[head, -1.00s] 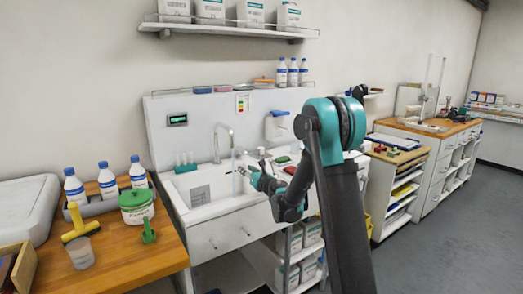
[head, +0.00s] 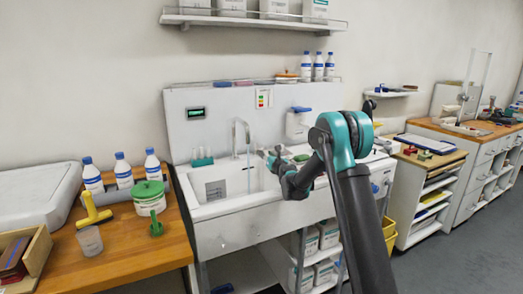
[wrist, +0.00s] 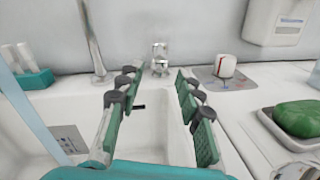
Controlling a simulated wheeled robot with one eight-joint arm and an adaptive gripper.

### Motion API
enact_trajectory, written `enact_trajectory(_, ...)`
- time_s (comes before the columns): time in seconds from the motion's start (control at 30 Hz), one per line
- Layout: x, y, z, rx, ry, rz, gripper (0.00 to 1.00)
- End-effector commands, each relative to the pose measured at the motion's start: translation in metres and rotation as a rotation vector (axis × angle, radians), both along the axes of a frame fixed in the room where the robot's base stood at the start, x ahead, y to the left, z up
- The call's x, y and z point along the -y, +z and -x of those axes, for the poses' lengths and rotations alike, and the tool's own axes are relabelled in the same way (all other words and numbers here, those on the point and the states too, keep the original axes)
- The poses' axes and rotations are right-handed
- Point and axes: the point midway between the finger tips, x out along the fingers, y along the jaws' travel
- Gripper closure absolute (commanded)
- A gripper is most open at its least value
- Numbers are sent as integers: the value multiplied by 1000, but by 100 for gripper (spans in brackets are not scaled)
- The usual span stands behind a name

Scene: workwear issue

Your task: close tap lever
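The tap spout (head: 238,135) stands at the back of the white sink (head: 215,210), with a pale stream of water (head: 248,165) below it. In the wrist view the spout (wrist: 92,40) rises at the left, and a pale blue strip at the left edge looks like the stream. The small chrome tap lever (wrist: 160,58) stands against the back wall, right of the spout. My gripper (wrist: 157,85) is open and empty over the sink, its fingers either side of the view to the lever, which is beyond the tips. In the head view my gripper (head: 274,157) is partly hidden by my arm.
Right of the lever are a white object with a red mark (wrist: 226,66) on a plate and green soap (wrist: 298,117) in a dish. A teal rack (wrist: 30,78) stands left of the spout. A white dispenser (wrist: 281,22) hangs at upper right.

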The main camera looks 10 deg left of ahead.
Motion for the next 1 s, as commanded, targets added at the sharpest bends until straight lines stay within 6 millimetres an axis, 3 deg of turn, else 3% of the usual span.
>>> enact_trajectory(0.2,-19,0,-38,0,0,0,64)
enact_trajectory(0.4,-32,0,-62,0,0,0,64)
enact_trajectory(0.87,-37,0,-71,0,0,0,64)
enact_trajectory(1.0,-37,0,-71,0,0,0,82)
